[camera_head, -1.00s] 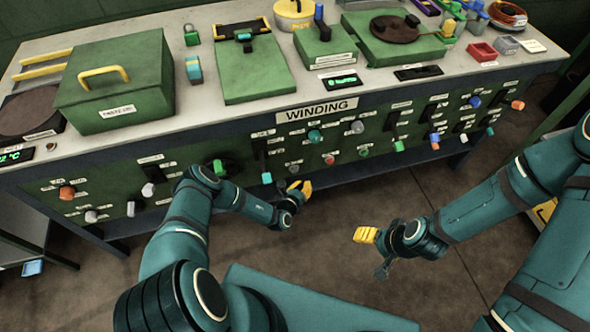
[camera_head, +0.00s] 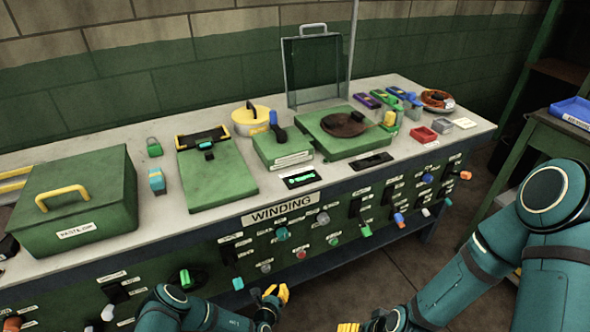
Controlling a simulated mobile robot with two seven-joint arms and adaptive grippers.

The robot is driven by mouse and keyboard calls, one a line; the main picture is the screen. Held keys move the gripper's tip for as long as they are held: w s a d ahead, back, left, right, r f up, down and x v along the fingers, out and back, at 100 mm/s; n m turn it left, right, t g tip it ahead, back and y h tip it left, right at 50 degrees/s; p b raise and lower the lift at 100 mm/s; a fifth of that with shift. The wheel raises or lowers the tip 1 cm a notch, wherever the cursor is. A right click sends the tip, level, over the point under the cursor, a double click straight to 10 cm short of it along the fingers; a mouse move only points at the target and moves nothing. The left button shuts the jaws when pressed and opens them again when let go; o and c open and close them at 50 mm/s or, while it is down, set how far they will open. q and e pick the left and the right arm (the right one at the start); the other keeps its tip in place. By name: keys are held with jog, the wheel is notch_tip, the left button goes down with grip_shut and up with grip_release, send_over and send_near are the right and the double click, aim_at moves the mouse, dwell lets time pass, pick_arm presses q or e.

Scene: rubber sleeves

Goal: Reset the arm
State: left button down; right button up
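My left arm (camera_head: 178,308) comes in at the bottom and shows only in part. Its gripper (camera_head: 276,293) has yellow fingertips that look a little apart, with nothing seen between them. It is in front of the bench's panel, below the WINDING label (camera_head: 282,211), apart from the knobs. My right arm (camera_head: 470,280) reaches in from the right. Its gripper (camera_head: 348,327) is at the bottom edge with only a bit of yellow showing; the rest is cut off.
The bench top (camera_head: 240,212) holds a green box (camera_head: 80,205) with a yellow handle, a green clipboard-like plate (camera_head: 215,175), a yellow-lidded pot (camera_head: 250,120) and a green turntable unit (camera_head: 345,130). Several knobs and levers stick out of the front panel. Floor (camera_head: 415,265) shows between the bench and my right arm.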

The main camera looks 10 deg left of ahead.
jog(key=shift+s, duration=0.15)
pick_arm(q)
jog(key=s+d+r+m+g+h, duration=0.45)
jog(key=d+r+m+h, duration=0.35)
jog(key=d, duration=0.3)
jog(key=s+d+r+m+g+h, duration=0.2)
jog(key=s+d+r+m+g, duration=0.1)
jog(key=s+m+g, duration=0.65)
pick_arm(e)
jog(key=shift+s, duration=0.2)
jog(key=c, duration=0.5)
pick_arm(q)
jog(key=s+a+r+m+y, duration=0.4)
jog(key=r+m, duration=0.2)
jog(key=m, duration=0.4)
jog(key=s+a+r+m+t+y, duration=0.1)
jog(key=s+a+r+m+y, duration=0.3)
jog(key=r+m, duration=0.3)
jog(key=s+a+m, duration=0.1)
jog(key=m, duration=0.2)
jog(key=shift+a, duration=0.15)
pick_arm(e)
jog(key=shift+o, duration=0.2)
jog(key=shift+a, duration=0.1)
